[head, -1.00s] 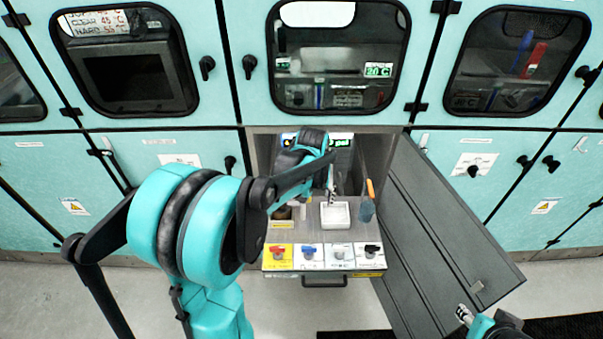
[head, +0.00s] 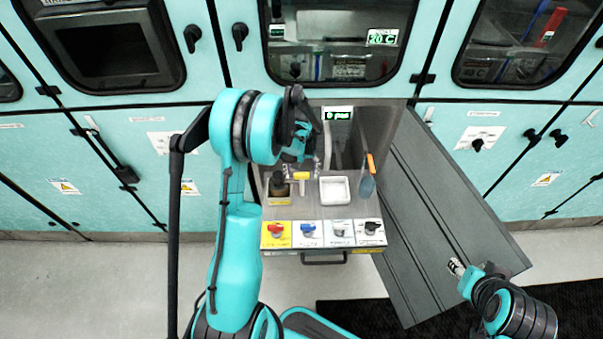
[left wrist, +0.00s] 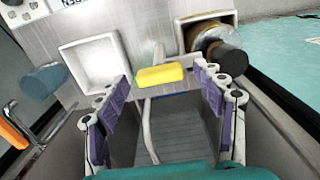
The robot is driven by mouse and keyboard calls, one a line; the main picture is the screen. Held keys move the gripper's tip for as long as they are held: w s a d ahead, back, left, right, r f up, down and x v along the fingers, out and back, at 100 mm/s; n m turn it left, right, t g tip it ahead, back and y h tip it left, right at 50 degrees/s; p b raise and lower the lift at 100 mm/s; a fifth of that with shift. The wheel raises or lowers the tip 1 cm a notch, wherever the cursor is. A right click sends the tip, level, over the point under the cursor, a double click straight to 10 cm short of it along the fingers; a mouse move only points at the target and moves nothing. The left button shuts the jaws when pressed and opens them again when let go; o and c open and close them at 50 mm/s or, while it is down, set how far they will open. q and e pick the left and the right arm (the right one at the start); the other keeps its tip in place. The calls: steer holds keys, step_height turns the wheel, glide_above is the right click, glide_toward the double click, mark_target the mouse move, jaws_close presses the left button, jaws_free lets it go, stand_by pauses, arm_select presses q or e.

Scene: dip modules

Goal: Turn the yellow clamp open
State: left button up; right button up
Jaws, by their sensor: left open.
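In the left wrist view the yellow clamp (left wrist: 161,76) lies across, between the open fingers of my left gripper (left wrist: 164,88), with a gap on each side. In the head view my left gripper (head: 303,162) is just behind and above the clamp, its fingers partly hidden by the wrist. My right gripper (head: 456,267) is at the lower right by the open grey door, away from the clamp; its jaws are too small to read.
Coloured knobs (head: 308,228) line the front. The open grey door (head: 440,215) borders the right side.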

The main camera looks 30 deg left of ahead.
arm_select(q)
steer(key=shift+f, duration=0.15)
steer(key=c, duration=1.2)
steer(key=shift+o, duration=0.2)
steer(key=shift+m, duration=0.4)
steer(key=m+b, duration=0.1)
steer(key=m, duration=0.2)
steer(key=shift+m, duration=0.3)
steer(key=m+b, duration=0.1)
steer(key=m, duration=0.3)
steer(key=shift+m, duration=0.3)
steer(key=m+b, duration=0.1)
steer(key=m, duration=0.3)
steer(key=shift+m, duration=0.3)
steer(key=m, duration=0.4)
steer(key=shift+b, duration=0.35)
steer(key=shift+m, duration=0.4)
